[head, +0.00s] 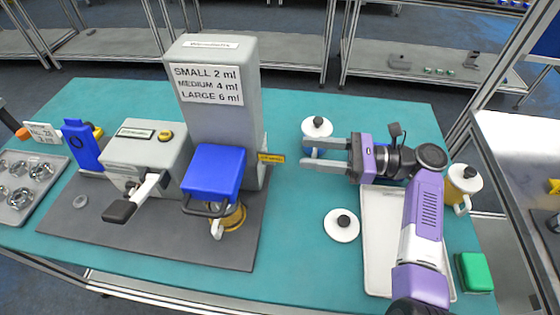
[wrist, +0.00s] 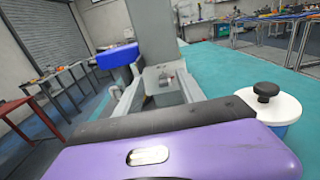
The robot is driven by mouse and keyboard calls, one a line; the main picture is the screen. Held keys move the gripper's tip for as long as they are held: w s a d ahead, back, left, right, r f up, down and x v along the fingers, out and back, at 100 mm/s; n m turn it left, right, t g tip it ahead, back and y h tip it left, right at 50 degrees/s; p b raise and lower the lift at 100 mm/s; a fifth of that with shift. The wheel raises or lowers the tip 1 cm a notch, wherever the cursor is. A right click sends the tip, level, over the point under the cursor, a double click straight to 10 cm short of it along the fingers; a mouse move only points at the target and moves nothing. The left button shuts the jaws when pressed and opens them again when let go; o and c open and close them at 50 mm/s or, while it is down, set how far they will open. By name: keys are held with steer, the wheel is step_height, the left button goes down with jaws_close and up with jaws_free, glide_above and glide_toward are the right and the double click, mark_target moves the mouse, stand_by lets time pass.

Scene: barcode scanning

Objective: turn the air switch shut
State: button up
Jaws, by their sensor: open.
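A yellow tag or lever (head: 271,158) with dark marks sticks out from the right side of the grey tower (head: 215,130). It seems to be at the air switch, but I cannot tell its turn position. My gripper (head: 308,155) is level, pointing left at the tower, its two grey fingers apart and empty. The fingertips are a short gap to the right of the yellow piece. In the wrist view, a small grey fitting (wrist: 168,78) on the tower's side shows between the fingers.
A white-lidded pot (head: 317,127) stands close behind my fingers. A blue block (head: 213,172) with a handle is on the tower's front. A grey box (head: 145,150) with a lever stands left; a white tray (head: 380,240) lies right.

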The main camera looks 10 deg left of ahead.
mark_target(270, 159)
steer(key=a+f+b, duration=0.1)
steer(key=a+f, duration=0.2)
steer(key=a, duration=0.4)
steer(key=shift+w+a+f, duration=0.2)
steer(key=shift+a+f, duration=0.15)
steer(key=shift+a, duration=0.05)
steer(key=shift+c, duration=0.5)
jaws_close()
